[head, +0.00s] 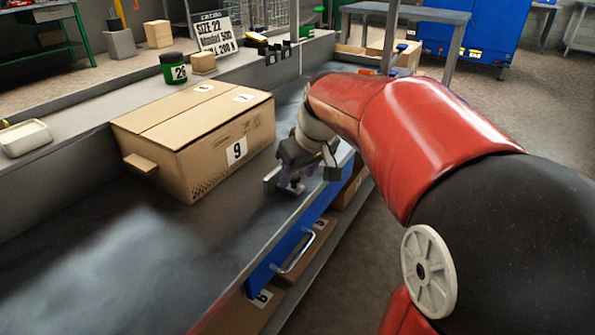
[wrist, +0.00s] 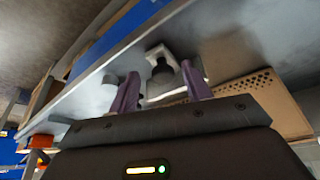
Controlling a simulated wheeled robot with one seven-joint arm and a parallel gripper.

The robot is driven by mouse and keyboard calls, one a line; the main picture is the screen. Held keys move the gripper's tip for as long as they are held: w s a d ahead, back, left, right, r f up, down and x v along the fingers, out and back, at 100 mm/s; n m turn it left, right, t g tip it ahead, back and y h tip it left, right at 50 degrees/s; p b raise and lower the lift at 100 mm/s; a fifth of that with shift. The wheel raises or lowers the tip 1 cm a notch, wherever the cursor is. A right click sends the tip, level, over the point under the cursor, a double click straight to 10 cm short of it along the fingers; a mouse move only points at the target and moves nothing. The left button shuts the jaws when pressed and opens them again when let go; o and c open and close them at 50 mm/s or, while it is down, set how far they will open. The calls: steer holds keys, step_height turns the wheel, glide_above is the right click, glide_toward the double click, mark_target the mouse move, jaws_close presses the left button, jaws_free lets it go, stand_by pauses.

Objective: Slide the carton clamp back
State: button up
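The carton clamp (wrist: 161,72), a pale metal plate with a black knob, shows in the wrist view between and beyond my fingertips. In the head view it is mostly hidden by my gripper (head: 294,178), which points down at the bench just right of the carton. My gripper's two purple fingers (wrist: 160,90) stand apart, with the knob seen in the gap. I see no finger clearly touching the knob. The closed brown carton (head: 187,142), labelled 9, sits upright on the bench. Its perforated side also shows in the wrist view (wrist: 268,98).
The dark bench top (head: 105,245) is clear in front of the carton. A blue drawer (head: 290,245) with a handle hangs under the front edge.

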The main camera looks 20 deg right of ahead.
steer(key=p+v, duration=0.1)
steer(key=v, duration=0.6)
steer(key=shift+s+r, duration=0.2)
steer(key=shift+r, duration=0.2)
steer(key=s+a+f+m, duration=0.1)
steer(key=s+a+f, duration=0.1)
steer(key=s, duration=0.3)
steer(key=s+a+f+t+p, duration=0.1)
steer(key=s+a+f, duration=0.2)
steer(key=s, duration=0.3)
steer(key=s+a+f+m+h+p, duration=0.1)
steer(key=s+a+f, duration=0.1)
steer(key=s, duration=0.3)
steer(key=shift+s+f+m, duration=0.3)
steer(key=shift+f, duration=0.25)
steer(key=shift+a, duration=0.15)
stand_by(0.7)
